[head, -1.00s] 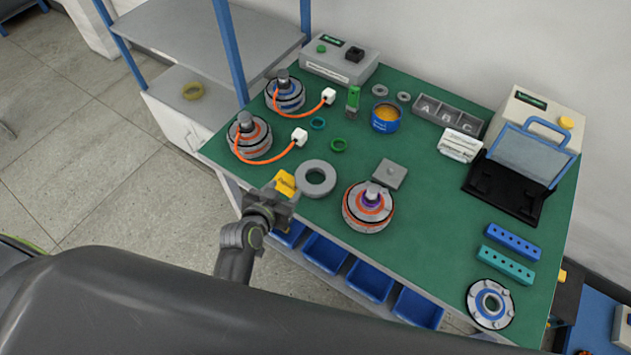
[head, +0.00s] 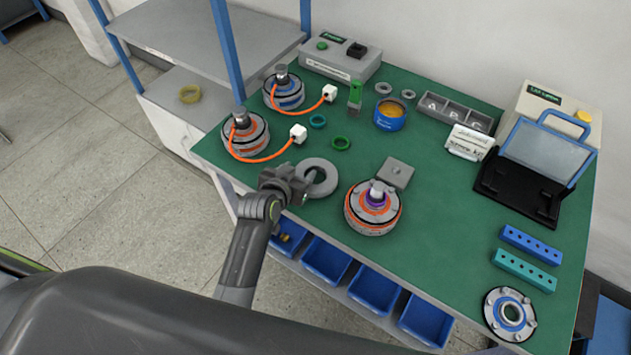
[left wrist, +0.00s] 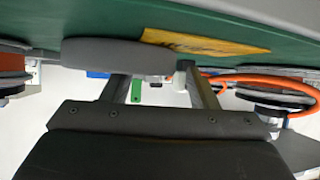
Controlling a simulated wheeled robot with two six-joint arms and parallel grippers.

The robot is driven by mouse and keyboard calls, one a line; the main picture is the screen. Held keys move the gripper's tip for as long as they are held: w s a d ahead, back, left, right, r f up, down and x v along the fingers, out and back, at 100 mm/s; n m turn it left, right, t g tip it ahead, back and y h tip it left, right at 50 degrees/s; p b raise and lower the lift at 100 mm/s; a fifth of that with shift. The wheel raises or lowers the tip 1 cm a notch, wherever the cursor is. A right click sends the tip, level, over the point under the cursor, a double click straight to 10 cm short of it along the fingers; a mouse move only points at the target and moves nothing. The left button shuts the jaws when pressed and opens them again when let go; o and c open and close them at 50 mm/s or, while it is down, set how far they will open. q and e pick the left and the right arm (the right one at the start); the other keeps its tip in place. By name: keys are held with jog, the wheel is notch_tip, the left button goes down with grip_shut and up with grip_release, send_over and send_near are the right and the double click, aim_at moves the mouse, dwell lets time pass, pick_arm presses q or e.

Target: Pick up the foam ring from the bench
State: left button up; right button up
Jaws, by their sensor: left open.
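The foam ring, which I take to be the thick grey ring (head: 328,187), lies flat on the green bench (head: 440,215) near its front edge. My left gripper (head: 299,182) is at the ring's left side in the head view and covers part of its left edge. In the left wrist view the ring is a grey edge-on band (left wrist: 115,55) beyond my open fingers (left wrist: 158,82), overlapping the left finger's tip. Nothing shows held between the fingers. Whether a finger touches the ring, I cannot tell. My right gripper is not in view.
A yellow printed piece (left wrist: 205,40) lies near the ring in the wrist view. A motor with an orange band (head: 372,212) stands right of the ring, with a grey square block (head: 396,172) behind it. Two cabled motors (head: 246,136) stand at the left. Bench right of centre is clear.

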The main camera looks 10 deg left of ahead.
pick_arm(q)
jog(key=shift+w, duration=0.2)
jog(key=shift+f, duration=0.1)
jog(key=c, duration=1)
